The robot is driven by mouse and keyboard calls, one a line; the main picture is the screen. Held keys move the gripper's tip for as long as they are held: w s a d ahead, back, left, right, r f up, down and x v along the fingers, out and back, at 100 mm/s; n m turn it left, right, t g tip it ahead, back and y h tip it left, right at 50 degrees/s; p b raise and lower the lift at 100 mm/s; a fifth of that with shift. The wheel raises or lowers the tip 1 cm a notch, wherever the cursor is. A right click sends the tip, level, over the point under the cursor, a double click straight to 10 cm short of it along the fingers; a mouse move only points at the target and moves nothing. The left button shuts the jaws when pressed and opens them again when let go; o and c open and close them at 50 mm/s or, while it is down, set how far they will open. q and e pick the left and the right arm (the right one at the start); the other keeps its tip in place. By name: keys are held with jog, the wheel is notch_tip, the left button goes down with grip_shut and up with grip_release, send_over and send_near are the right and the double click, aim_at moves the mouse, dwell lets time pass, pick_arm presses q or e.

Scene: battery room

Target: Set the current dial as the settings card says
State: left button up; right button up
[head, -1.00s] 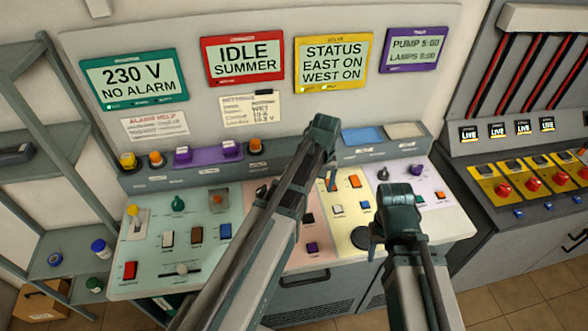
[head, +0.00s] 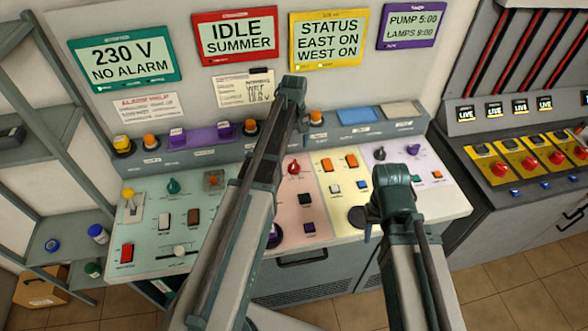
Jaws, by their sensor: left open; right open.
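The settings card (head: 232,91) is pinned to the back panel below the red screen. Its handwriting seems to read WET and 10 A, with a last line ending in V, but it is small and blurred. Several knobs stand on the sloping console: a green one (head: 173,186), a red one (head: 293,167), a black one (head: 379,152) and a purple one (head: 413,150). I cannot read which is the current dial. My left gripper (head: 292,88) is open, above the console's back ledge, apart from the knobs. My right gripper (head: 390,185) is open over the console's right part, holding nothing.
Switches and buttons crowd the console (head: 135,247). A shelf rack (head: 62,165) stands left.

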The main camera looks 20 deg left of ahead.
aim_at(294, 164)
pick_arm(q)
notch_tip(294, 164, down, 10)
jog(key=b, duration=0.9)
jog(key=shift+f, duration=0.15)
jog(key=shift+c, duration=0.4)
jog(key=c, duration=1.3)
jog(key=shift+m, duration=0.3)
jog(key=m, duration=0.4)
jog(key=shift+m, duration=2.1)
